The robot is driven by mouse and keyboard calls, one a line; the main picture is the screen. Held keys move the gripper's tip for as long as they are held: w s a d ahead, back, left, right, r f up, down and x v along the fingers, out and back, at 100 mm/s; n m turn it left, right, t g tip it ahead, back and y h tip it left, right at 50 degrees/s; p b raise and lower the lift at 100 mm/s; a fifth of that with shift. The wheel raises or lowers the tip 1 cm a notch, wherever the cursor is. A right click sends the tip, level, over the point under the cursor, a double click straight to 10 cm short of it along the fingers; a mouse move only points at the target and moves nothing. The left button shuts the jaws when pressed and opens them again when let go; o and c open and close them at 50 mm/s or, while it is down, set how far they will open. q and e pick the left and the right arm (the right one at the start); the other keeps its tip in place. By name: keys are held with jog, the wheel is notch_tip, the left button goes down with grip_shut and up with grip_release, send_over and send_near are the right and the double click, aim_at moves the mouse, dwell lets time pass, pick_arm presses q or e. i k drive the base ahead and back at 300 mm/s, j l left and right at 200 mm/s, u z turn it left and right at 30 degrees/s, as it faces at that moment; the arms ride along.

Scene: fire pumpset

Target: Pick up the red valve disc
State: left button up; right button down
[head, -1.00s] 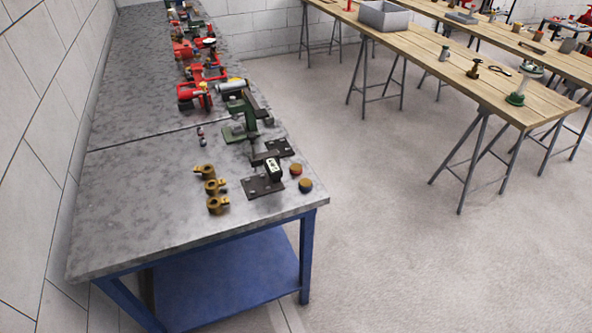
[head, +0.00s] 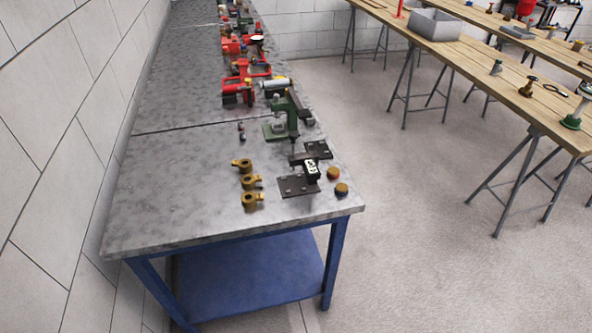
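A small disc with a reddish top and a gold-coloured side, which looks like the red valve disc (head: 333,173), lies at the right edge of the grey metal workbench (head: 190,205), near its front corner. A similar disc with a dark top and gold rim (head: 341,189) lies just in front of it, apart from it. Neither of my grippers is in view.
Left of the discs stands a dark bracket with flat plates (head: 299,186). Several brass fittings (head: 251,183) lie further left. A green tool stand (head: 282,122) and red pump parts (head: 240,85) are behind. The bench's front left is bare. Open floor (head: 420,220) separates it from wooden tables.

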aim_at(333, 173)
jog(key=i+l+u, duration=0.15)
jog(key=l+u, duration=0.2)
jog(key=i+l+u, duration=0.1)
jog(key=l+u, duration=0.6)
jog(key=l, duration=0.15)
